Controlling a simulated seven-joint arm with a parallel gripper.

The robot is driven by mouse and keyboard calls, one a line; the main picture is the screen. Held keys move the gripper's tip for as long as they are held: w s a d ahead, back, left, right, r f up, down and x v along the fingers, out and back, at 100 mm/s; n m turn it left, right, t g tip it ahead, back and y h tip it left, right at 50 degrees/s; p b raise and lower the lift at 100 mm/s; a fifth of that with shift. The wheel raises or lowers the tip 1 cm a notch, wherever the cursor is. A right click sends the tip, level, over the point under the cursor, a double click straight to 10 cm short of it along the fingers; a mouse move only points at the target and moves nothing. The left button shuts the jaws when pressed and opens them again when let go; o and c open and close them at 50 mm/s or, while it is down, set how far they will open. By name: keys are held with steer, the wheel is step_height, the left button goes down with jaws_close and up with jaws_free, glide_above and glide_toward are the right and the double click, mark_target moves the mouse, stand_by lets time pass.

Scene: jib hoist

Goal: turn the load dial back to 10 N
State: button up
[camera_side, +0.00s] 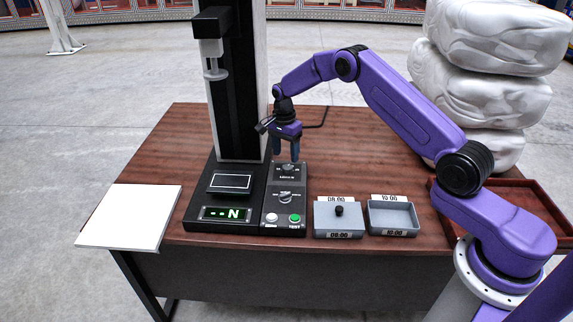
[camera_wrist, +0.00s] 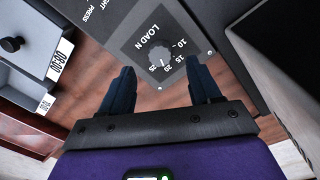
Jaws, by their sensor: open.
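The load dial (camera_wrist: 160,57) is a grey scalloped knob on the dark control panel (camera_wrist: 130,30). In the wrist view it is marked LOAD N, with 10, 15, 20 and 25 around it. A small pale mark shows near the 20 and 25; I cannot tell its exact setting. In the side view the dial (camera_side: 288,168) is at the back of the panel, partly hidden by my gripper (camera_side: 287,155). My gripper also shows in the wrist view (camera_wrist: 162,84), open, fingers pointing at the dial with nothing between them. I cannot tell whether they touch it.
A second knob (camera_side: 286,196), a pale button (camera_side: 271,218) and a green button (camera_side: 295,218) are nearer the panel's front. The hoist display (camera_side: 227,214) reads dashes and N. A lidded grey box (camera_side: 325,222) and an open tray (camera_side: 392,227) stand to the right.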

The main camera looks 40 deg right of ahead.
mark_target(287, 167)
steer(key=shift+s+f, duration=0.1)
steer(key=shift+f, duration=2.6)
steer(key=shift+c, duration=0.4)
steer(key=c, duration=1)
